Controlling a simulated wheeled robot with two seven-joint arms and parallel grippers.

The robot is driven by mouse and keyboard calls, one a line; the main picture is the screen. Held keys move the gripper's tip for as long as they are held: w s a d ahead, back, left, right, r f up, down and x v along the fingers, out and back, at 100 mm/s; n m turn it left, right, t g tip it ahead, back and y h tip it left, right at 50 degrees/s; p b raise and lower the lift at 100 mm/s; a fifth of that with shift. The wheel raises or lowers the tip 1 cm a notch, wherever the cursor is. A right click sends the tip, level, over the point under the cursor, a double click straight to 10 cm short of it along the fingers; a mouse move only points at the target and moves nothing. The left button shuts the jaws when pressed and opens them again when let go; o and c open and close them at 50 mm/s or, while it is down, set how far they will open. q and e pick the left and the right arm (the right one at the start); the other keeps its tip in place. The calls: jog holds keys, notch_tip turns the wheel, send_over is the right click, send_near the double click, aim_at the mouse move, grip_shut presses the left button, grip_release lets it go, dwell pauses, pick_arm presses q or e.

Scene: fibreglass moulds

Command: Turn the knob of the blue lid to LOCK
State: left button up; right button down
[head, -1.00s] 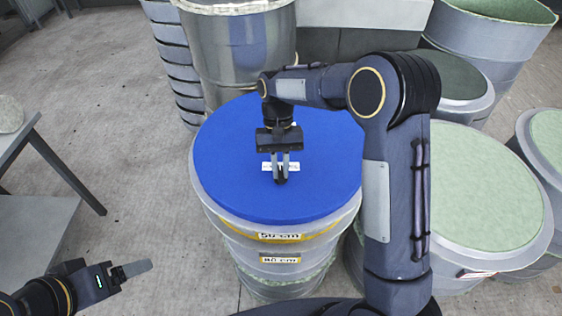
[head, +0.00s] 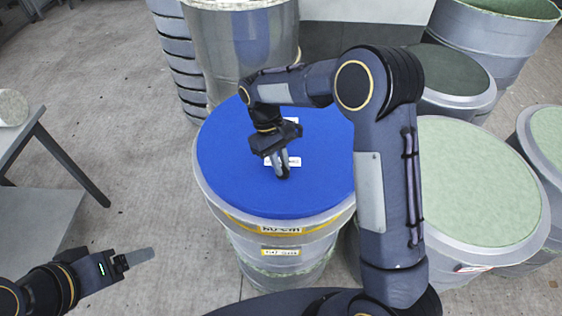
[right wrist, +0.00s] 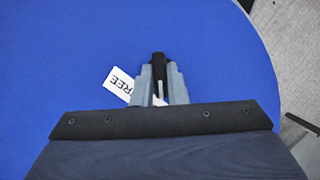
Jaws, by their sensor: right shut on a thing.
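The blue lid (head: 230,170) lies on a round grey mould in the middle of the head view and fills most of the right wrist view (right wrist: 60,60). My right gripper (head: 281,170) points down at the lid's middle, shut on the small black knob (right wrist: 158,66). A white label (right wrist: 120,84) reading FREE lies beside the fingers, partly covered by them. A second white label (head: 292,120) lies farther back on the lid; its text is unreadable. My left gripper (head: 138,257) is low at the left, away from the lid; its finger gap does not show.
The mould under the lid (head: 275,240) has yellow-banded size labels. Moulds with green tops (head: 475,190) stand close on the right, and a tall metallic mould (head: 240,50) stands behind. A grey table (head: 40,215) is at the left. Bare floor (head: 130,130) lies between.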

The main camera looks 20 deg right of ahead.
dwell(0.4)
jog(key=c, duration=1.4)
grip_release()
jog(key=shift+c, duration=0.2)
jog(key=v, duration=0.8)
jog(key=shift+b, duration=0.35)
jog(key=shift+s+d, duration=0.1)
